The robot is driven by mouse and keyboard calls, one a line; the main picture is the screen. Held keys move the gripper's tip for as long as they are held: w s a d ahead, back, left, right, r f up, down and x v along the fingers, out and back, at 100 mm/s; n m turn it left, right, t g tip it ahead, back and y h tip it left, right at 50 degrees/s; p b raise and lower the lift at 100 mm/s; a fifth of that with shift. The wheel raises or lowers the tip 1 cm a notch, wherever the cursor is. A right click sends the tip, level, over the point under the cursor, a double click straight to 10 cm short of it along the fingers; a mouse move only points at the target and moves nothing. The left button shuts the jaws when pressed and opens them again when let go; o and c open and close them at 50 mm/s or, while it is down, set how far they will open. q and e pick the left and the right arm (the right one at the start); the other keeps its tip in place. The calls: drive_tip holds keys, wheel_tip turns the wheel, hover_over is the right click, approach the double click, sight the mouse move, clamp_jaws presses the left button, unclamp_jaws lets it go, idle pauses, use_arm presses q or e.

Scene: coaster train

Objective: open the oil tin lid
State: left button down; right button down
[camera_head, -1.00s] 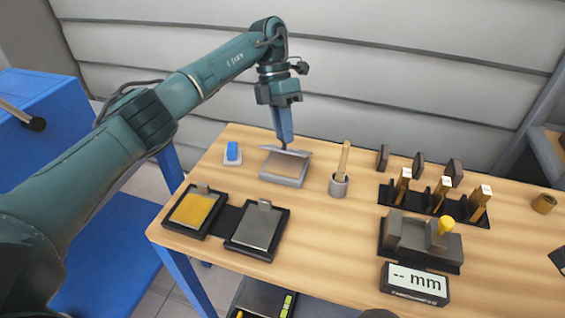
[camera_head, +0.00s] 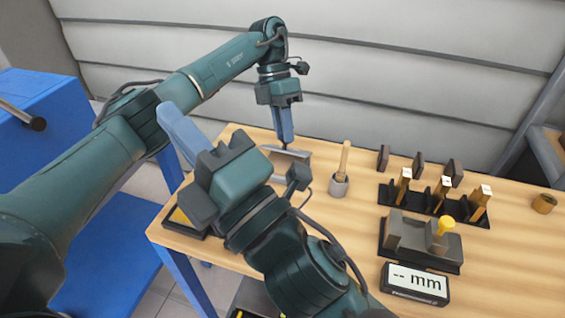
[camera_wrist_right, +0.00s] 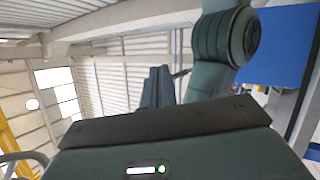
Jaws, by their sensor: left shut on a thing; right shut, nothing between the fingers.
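The grey oil tin stands near the back left of the wooden table, its body mostly hidden behind my right arm. Its lid (camera_head: 296,154) shows as a grey plate, tilted at the tin. My left gripper (camera_head: 285,142) points down from above, shut on the lid. My right gripper (camera_head: 168,108) is in front and to the left, shut and empty, its blue fingers pointing up and left. Its fingers also show in the right wrist view (camera_wrist_right: 156,88), away from the table.
A grey cup (camera_head: 339,186) with a wooden-handled tool stands right of the tin. A dark-framed tray (camera_head: 183,221) is mostly hidden.

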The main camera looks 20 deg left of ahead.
drive_tip(key=w+a+f+n+t+h, duration=0.2)
drive_tip(key=w+f+t+h, duration=0.2)
drive_tip(key=w+f+h, duration=0.65)
drive_tip(key=d+f+h, duration=0.1)
drive_tip(key=f+h, duration=0.2)
drive_tip(key=w+d+f+n+h, duration=0.1)
drive_tip(key=d+f+h, duration=0.1)
drive_tip(key=f+h, duration=0.1)
drive_tip(key=d+f+n+h, duration=0.1)
drive_tip(key=d+f+h, duration=0.1)
drive_tip(key=h, duration=0.1)
drive_tip(key=shift+w+d+f+h, duration=0.15)
drive_tip(key=shift+w+f+h, duration=0.2)
drive_tip(key=shift+w+f, duration=0.05)
drive_tip(key=shift+d+f+n+h, duration=0.15)
drive_tip(key=shift+d+n+h, duration=0.15)
drive_tip(key=shift+h, duration=0.1)
drive_tip(key=shift+w+f, duration=0.1)
drive_tip(key=shift+w, duration=0.15)
drive_tip(key=x, duration=0.9)
drive_tip(key=shift+w+d, duration=0.1)
drive_tip(key=shift+w, duration=0.2)
